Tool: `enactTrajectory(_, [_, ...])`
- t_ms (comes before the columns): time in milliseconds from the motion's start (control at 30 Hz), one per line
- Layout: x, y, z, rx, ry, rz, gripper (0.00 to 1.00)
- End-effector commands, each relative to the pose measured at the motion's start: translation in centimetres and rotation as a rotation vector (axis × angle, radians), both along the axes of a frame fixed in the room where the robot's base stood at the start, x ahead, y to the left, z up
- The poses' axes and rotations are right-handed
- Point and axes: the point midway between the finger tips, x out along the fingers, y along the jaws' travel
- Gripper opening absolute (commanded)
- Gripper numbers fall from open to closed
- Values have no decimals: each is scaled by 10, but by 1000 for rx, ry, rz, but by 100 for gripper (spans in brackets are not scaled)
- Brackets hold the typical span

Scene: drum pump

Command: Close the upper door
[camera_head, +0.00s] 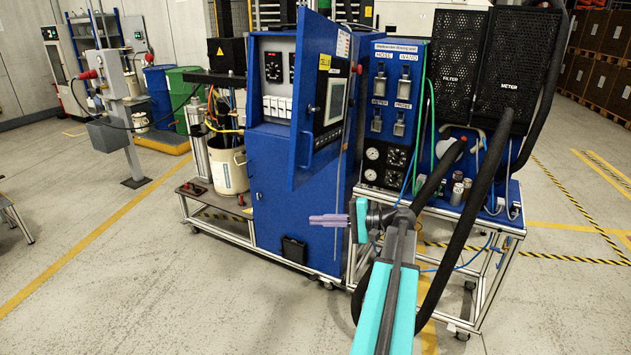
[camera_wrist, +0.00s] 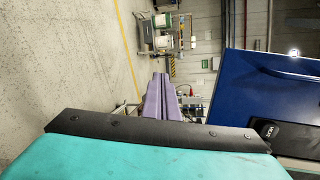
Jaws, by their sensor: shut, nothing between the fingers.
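The upper door (camera_head: 325,95) is a blue panel with a screen and a yellow label in the camera_head view. It stands swung open from the blue cabinet, showing the gauges and white switches inside. My gripper (camera_head: 312,220) has purple fingers, shut and empty, pointing left. In the picture it lies below the door's lower edge, in front of the cabinet's lower part. In the camera_wrist view the shut fingers (camera_wrist: 167,76) are at the centre. A blue panel (camera_wrist: 270,90) with a black fitting fills the right side; it appears to be the door, apart from the fingers.
The blue lower cabinet (camera_head: 270,205) stands on a framed cart. A white bucket (camera_head: 228,168) is left of it. A panel with gauges and switches (camera_head: 390,125) and black mesh boxes (camera_head: 485,65) are to the right. Thick black hoses hang near my arm. The floor at front left is clear.

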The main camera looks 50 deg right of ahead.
Motion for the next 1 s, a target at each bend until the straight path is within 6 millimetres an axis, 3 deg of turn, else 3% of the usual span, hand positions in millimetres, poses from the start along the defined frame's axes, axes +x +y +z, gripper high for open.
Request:
enactTrajectory(33, [-13, -19, 19, -1, -36, -28, 0])
enactTrajectory(200, [-53, -59, 73, -1, -141, -87, 0])
enactTrajectory(400, [-80, -79, 108, -6, -207, -119, 0])
enactTrajectory(1000, [-78, -78, 113, -5, -215, -122, 0])
